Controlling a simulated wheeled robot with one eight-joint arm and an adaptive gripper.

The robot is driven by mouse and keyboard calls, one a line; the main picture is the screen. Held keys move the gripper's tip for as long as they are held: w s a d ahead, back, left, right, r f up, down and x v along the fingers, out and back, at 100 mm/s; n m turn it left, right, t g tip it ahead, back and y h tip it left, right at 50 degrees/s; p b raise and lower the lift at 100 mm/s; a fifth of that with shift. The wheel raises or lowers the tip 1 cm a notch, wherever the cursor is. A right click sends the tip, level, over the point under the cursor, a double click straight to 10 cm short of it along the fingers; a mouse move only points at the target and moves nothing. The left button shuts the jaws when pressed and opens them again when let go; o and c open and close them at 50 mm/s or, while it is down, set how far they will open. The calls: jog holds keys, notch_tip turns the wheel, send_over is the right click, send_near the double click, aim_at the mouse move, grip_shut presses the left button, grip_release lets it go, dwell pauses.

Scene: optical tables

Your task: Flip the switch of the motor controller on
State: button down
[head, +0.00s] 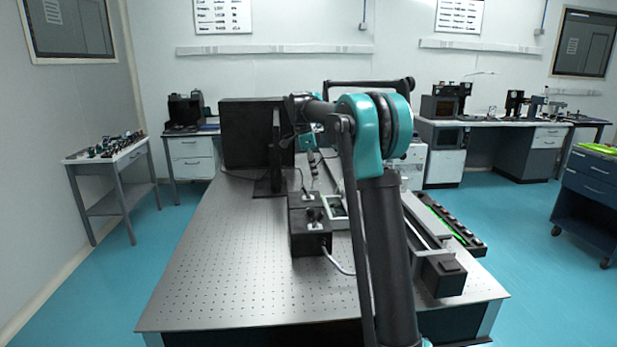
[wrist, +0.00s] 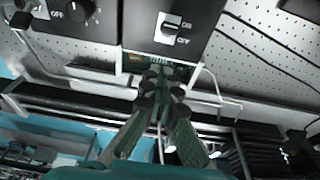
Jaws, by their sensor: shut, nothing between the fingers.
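A black box with a small switch (wrist: 171,30) marked ON and OFF shows at the top of the wrist view; I cannot tell which way the switch is set. Another dark box with a round knob (wrist: 79,9) and an OFF mark is at its upper left. Which one is the motor controller is not readable. In the head view, a near black box (head: 311,242) and a farther one (head: 300,200) stand on the table. My gripper (wrist: 158,68) is shut and empty, its tips just below the switch box in the wrist view; contact is not clear.
The perforated optical table (head: 215,265) is clear at its left front. A long rail assembly (head: 425,215) runs along the right side, partly behind my arm. A pale cable (head: 338,262) leaves the near box.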

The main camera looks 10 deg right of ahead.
jog(key=a+r, duration=0.6)
jog(key=r, duration=0.1)
jog(key=shift+r, duration=0.25)
